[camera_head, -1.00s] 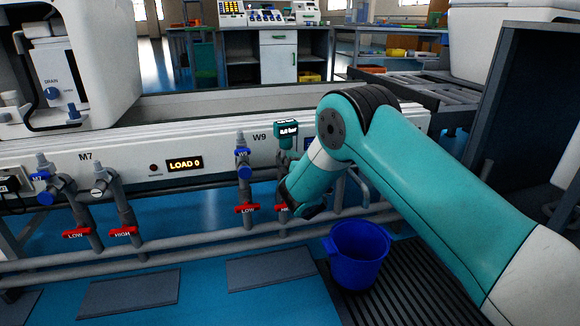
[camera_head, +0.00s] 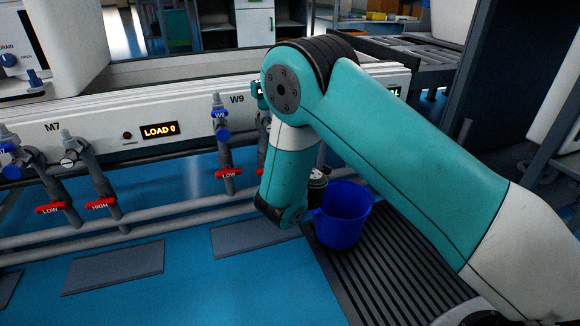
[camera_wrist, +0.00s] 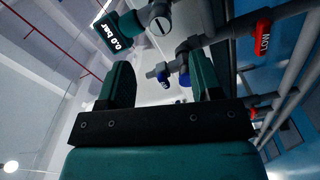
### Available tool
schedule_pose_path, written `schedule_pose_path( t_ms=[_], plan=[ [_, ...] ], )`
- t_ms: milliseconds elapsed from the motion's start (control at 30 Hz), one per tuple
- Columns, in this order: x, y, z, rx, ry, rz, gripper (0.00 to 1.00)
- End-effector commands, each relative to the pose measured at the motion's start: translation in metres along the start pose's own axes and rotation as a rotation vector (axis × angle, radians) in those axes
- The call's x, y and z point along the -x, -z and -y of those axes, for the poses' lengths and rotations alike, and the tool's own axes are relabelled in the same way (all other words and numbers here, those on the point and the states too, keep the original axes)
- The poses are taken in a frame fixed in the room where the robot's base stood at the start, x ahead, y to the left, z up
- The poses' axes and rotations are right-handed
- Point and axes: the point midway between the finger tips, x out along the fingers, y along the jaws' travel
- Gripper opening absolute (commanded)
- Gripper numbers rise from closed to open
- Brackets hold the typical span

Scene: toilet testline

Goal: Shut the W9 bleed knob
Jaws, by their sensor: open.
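In the wrist view, my gripper (camera_wrist: 159,62) is open, with its two teal fingers apart and nothing between them. A grey round slotted knob (camera_wrist: 160,25) sits on the pipework beyond the fingertips, beside a teal gauge (camera_wrist: 118,36) reading 0.0 bar. It looks like the W9 bleed knob, but no label on it can be read. The blue W9 valve (camera_wrist: 162,75) lies farther off between the fingers. In the head view, the blue W9 valve (camera_head: 220,125) stands left of my arm. My arm hides the pipe beside it and most of the gauge; the fingers are not visible there.
A red LOW handle (camera_head: 229,174) is on the W9 pipe; a red handle (camera_wrist: 263,38) shows at right in the wrist view. A blue bucket (camera_head: 343,220) stands beside my lower arm on a dark ribbed mat (camera_head: 400,265). The M7 valves (camera_head: 67,160) are at left. Blue floor is open in front.

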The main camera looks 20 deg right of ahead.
Motion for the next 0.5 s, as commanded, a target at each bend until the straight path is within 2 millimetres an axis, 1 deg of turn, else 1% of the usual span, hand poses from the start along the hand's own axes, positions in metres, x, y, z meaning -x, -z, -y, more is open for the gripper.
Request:
schedule_pose_path(
  t_ms=[33, 167, 500],
  plan=[
    [0.011, -0.002, 0.011, 0.003, 0.003, -0.003, 0.59],
    [0.021, -0.001, 0.009, -0.002, -0.004, -0.003, 0.59],
    [0.055, -0.001, 0.006, -0.002, -0.002, -0.001, 0.59]
  ],
)
